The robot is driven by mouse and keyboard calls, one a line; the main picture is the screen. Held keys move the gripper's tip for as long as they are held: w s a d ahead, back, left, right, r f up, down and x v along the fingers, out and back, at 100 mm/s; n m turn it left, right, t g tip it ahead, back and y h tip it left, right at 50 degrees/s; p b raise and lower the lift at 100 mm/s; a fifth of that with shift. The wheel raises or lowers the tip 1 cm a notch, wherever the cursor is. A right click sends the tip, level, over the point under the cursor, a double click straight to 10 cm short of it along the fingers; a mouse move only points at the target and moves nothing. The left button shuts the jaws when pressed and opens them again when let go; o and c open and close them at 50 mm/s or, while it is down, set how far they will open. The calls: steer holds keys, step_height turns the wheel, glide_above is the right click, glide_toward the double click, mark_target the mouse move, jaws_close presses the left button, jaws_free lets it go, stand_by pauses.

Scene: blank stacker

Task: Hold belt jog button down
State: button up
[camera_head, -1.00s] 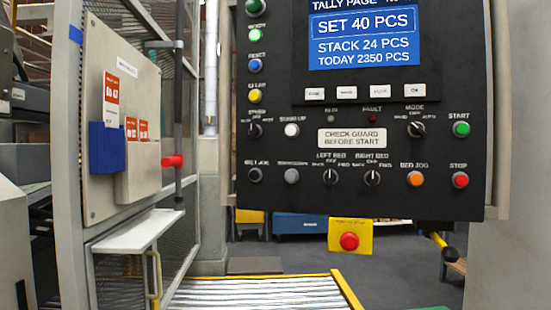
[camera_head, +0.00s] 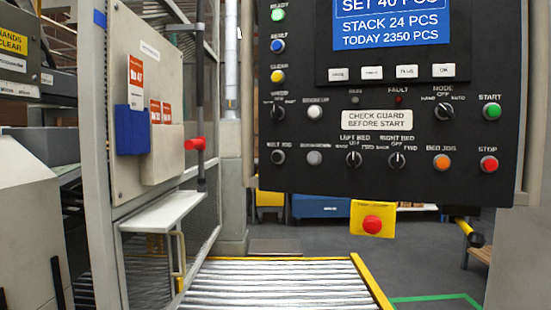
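The belt jog button (camera_head: 278,157) is a small black round button at the lower left of the dark control panel (camera_head: 470,130). Its label is blurred but appears to read "BELT JOG". A grey button (camera_head: 314,158) sits just to its right, and the black speed knob (camera_head: 278,112) is above it. An orange bed jog button (camera_head: 441,162) is farther right in the same row. Nothing touches the belt jog button in this view. My gripper is not in view.
A red stop button on a yellow box (camera_head: 372,224) hangs below the panel. A roller conveyor (camera_head: 270,285) lies below. At left, a post and beige board (camera_head: 140,90) with a blue holder (camera_head: 131,130) and a white shelf (camera_head: 162,212) stand near. Floor is open at right.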

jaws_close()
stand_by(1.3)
